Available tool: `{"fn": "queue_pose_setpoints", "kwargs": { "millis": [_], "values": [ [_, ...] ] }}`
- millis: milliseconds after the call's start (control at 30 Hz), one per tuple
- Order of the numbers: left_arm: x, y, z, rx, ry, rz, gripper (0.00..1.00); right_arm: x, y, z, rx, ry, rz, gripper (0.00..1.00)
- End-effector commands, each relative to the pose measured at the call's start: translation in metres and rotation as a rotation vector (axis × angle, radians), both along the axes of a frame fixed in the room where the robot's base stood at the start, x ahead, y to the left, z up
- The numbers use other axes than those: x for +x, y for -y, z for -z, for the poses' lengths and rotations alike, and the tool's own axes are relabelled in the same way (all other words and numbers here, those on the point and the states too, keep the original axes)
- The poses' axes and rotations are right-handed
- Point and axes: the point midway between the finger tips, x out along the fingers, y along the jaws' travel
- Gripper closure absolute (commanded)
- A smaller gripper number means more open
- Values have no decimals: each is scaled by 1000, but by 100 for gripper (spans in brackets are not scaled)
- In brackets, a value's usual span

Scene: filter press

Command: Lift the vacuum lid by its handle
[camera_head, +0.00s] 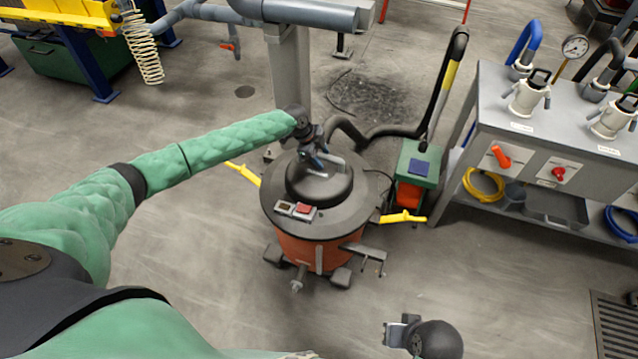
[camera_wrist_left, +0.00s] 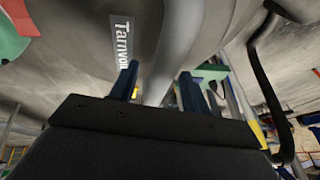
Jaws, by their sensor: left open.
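The vacuum is a round orange-red drum (camera_head: 318,250) with a dark grey lid (camera_head: 275,195) and a raised dome, in the middle of the head view. A light bar-shaped handle (camera_head: 333,160) shows on top of the dome, partly hidden by my gripper. My left gripper (camera_head: 314,164) is open at the handle. In the left wrist view, its two blue fingers (camera_wrist_left: 156,85) stand apart with a grey curved bar (camera_wrist_left: 172,55) between or just beyond them; contact cannot be told. My right gripper (camera_head: 397,333) is low in the head view, away from the vacuum; its jaw gap is unclear.
Yellow latches (camera_head: 403,217) stick out from the drum's sides. A grey workbench (camera_head: 540,120) with valves stands at right. A post (camera_head: 291,75) rises behind.

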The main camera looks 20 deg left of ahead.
Motion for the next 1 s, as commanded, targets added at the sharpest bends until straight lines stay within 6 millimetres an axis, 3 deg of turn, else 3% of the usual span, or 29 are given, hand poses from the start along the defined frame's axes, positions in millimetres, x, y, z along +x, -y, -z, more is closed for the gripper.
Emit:
{"fn": "queue_pose_setpoints", "kwargs": {
  "millis": [300, 533, 1000],
  "values": [
    [0, 2, 4, 0, 0, 1, 55, -1, 2, 0, -4, -3, 1, 100],
    [0, 2, 4, 0, 0, 0, 100, -1, 2, 0, -4, -3, 1, 100],
    [2, 2, -5, -2, 4, 0, 100, 1, -1, 0, 2, 4, 0, 100]
  ]
}}
